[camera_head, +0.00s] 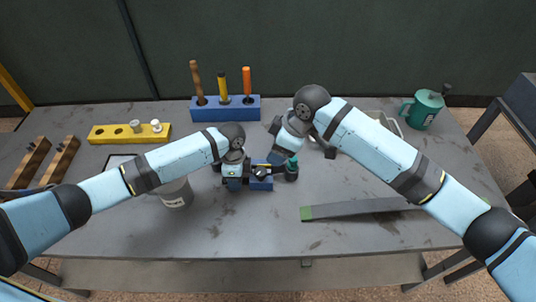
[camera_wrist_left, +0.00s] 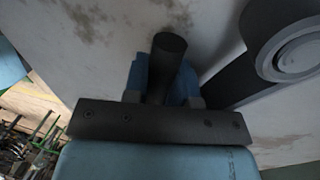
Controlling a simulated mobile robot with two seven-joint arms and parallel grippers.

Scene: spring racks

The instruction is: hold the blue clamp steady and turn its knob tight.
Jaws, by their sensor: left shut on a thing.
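The blue clamp (camera_head: 262,184) is near the middle of the table, partly covered by my grippers. My left gripper (camera_head: 248,174) is shut on it from the left. In the left wrist view, blue clamp sides (camera_wrist_left: 138,76) show between the fingers, with a dark round bar (camera_wrist_left: 166,62) standing in front. A teal knob-like piece (camera_head: 292,163) on a dark stem shows at the clamp's right end. My right gripper (camera_head: 277,156) is just above and behind the clamp, close to that piece. Its fingertips are mostly hidden, so I cannot tell whether they touch or are open.
A blue rack (camera_head: 225,111) with several handled tools stands behind. A yellow rack (camera_head: 130,133) is at the left back. A whitish can (camera_head: 175,195) stands left of my left gripper. A grey bar with a green end (camera_head: 350,209) lies right. A teal mug (camera_head: 423,110) is at the back right.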

